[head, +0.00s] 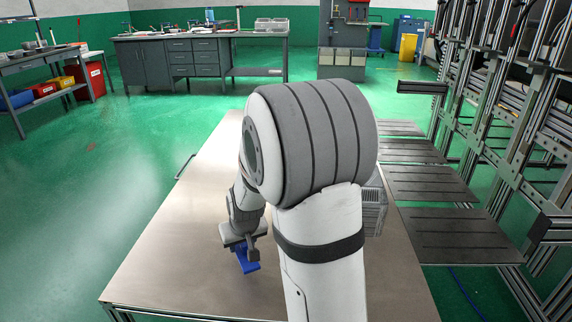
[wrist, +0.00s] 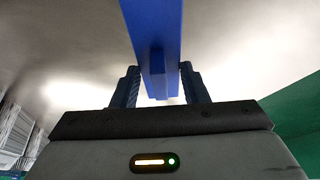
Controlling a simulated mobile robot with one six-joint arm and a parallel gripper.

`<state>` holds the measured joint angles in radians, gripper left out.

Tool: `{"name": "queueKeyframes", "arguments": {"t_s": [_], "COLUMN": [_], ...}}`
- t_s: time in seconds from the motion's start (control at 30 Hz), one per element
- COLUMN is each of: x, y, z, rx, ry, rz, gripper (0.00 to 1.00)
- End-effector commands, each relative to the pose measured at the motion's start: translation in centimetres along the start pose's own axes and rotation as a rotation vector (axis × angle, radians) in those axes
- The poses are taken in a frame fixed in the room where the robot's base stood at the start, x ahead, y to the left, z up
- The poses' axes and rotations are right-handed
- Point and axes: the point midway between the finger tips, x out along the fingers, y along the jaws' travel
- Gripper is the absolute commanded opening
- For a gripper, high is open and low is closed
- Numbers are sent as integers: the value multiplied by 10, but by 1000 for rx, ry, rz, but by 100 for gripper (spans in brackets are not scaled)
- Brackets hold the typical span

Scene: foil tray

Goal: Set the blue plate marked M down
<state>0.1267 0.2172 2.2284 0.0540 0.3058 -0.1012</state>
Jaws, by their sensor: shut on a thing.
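The blue plate (wrist: 152,22) runs up out of the top of the wrist view, seen nearly edge-on, with a narrow blue grip part at its near end. My gripper (wrist: 158,75) is shut on that part, one finger on each side. In the head view the plate (head: 246,260) shows as a small blue piece below my gripper (head: 243,244), over the left part of the metal table (head: 180,260). I cannot tell whether the plate touches the table. No letter M is visible.
A grey slatted or wire container (head: 374,206) stands on the table's right side, partly behind my arm. Dark shelves (head: 428,184) and a metal frame are at the right. The table's left part is clear.

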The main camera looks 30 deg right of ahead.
Motion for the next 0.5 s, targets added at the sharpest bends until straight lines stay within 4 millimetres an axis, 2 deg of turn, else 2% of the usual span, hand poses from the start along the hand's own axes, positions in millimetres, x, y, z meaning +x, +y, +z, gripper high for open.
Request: {"name": "queueKeyframes", "arguments": {"t_s": [0.03,0.1,0.2,0.33,0.5], "x": [-14,-28,-43,-48,-25], "y": [23,46,70,84,85], "z": [0,4,10,16,27], "rx": [34,63,95,113,115], "ry": [5,5,4,2,-2], "rz": [14,26,37,42,42], "gripper": [16,16,16,16,16]}}
